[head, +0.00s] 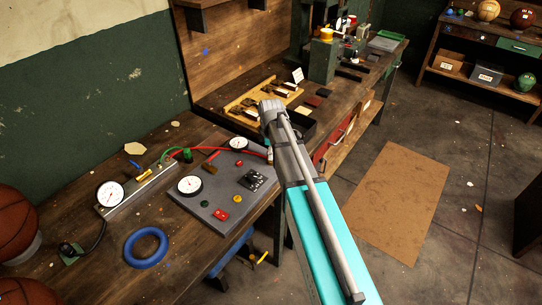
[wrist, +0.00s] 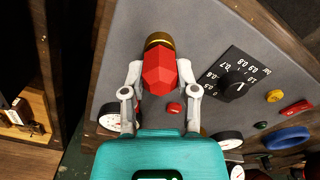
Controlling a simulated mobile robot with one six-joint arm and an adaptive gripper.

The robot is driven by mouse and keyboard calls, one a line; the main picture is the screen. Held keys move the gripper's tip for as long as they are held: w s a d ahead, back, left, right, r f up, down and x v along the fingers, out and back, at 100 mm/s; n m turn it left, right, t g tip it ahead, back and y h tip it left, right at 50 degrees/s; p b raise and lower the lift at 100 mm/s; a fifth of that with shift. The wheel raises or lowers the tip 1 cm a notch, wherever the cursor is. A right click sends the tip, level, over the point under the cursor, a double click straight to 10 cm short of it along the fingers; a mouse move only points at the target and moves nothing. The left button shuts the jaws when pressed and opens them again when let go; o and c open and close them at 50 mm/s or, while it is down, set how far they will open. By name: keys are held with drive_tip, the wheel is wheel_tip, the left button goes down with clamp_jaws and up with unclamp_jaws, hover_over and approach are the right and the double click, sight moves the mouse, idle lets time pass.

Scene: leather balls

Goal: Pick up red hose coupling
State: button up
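The red hose coupling (wrist: 159,72) shows in the wrist view as a faceted red body with a brass ring at its far end. It lies over the grey panel (wrist: 205,30). My gripper (wrist: 160,76) has one finger against each side of the red body, with no clear gap, so it looks shut on it. In the head view, my gripper (head: 270,112) reaches past the far right edge of the panel (head: 215,212) and hides the coupling. Whether the coupling is lifted off cannot be told.
The panel carries gauges (head: 190,185), a black dial block (head: 257,180) and coloured buttons. A red hose (head: 205,154) runs across it. A blue ring (head: 146,247) lies on the bench in front. Behind, a wooden rack (head: 245,106) and a black box (head: 300,130) stand close to my gripper.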

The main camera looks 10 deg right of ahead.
clamp_jaws()
drive_tip(key=shift+r, duration=0.1)
drive_tip(key=shift+r+p, duration=1.25)
drive_tip(key=shift+p, duration=0.1)
drive_tip(key=s+r+p, duration=1)
drive_tip(key=s, duration=0.4)
drive_tip(key=shift+r, duration=0.15)
